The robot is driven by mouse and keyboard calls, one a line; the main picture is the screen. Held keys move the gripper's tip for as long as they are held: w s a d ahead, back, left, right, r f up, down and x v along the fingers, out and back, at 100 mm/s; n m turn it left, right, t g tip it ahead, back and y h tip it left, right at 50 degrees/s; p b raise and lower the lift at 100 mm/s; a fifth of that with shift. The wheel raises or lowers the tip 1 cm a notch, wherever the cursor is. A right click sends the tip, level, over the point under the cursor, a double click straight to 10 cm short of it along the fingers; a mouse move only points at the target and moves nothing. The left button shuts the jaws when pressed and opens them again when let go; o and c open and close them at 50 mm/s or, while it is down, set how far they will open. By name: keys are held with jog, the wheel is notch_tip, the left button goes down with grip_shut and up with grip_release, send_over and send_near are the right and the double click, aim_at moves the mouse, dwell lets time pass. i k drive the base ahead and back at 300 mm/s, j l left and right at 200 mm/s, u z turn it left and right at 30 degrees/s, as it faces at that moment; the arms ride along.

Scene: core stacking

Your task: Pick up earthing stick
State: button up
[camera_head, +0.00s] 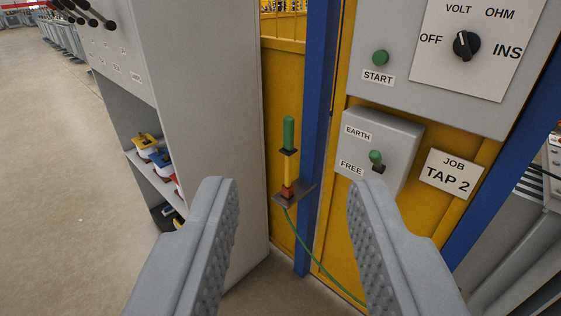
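The earthing stick (288,165) stands upright in a small brown bracket (297,193) fixed by the blue post. It has a green top, a yellow middle with dark collars, and a reddish-brown lower end. A green cable (315,260) runs from its base down to the right. My gripper (290,190) is open and empty. Its two grey ridged fingers stand in the foreground, one on each side of the stick in the picture. The stick looks farther off than the fingertips, and neither finger touches it.
A grey cabinet (210,110) with shelves of coloured parts stands close on the left. The blue post (318,110) rises just right of the stick. An EARTH/FREE switch box (395,135) and a START panel (400,85) stick out on the right. Open floor (60,180) lies at far left.

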aim_at(286, 188)
jog(key=i+j+z, duration=0.1)
jog(key=i, duration=0.35)
jog(key=i+j+z, duration=0.1)
jog(key=i+j, duration=0.2)
jog(key=i, duration=0.2)
